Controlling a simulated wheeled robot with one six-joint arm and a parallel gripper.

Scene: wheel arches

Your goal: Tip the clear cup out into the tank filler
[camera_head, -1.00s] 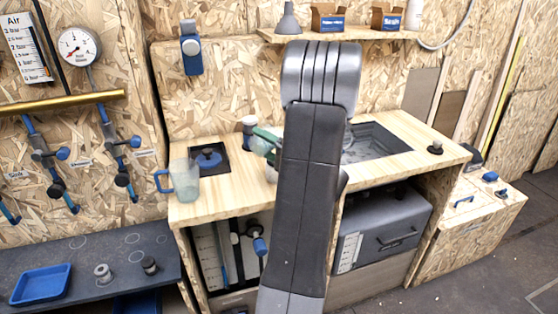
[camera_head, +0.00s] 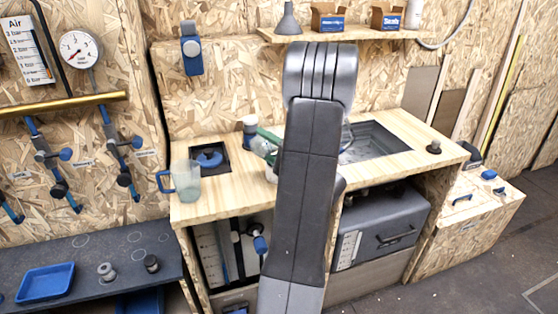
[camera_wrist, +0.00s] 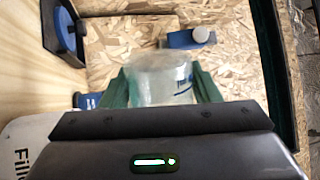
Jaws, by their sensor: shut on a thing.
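The clear cup (camera_wrist: 163,80) is between the green fingers of my gripper (camera_wrist: 162,88), which is shut on it. It has a blue mark on its side. In the head view the cup (camera_head: 261,147) is partly hidden behind my arm, above the wooden counter, and looks tilted. A white tank-like surface (camera_wrist: 22,145) with partly visible lettering "Fille" is at the lower left in the wrist view. A blue part (camera_wrist: 88,100) stands beside it, near the left finger.
A clear jug with a blue handle (camera_head: 184,181) stands on the counter (camera_head: 222,198), left of my gripper. A sunken basin (camera_head: 380,140) is on the right. The wall (camera_head: 225,95) rises close behind.

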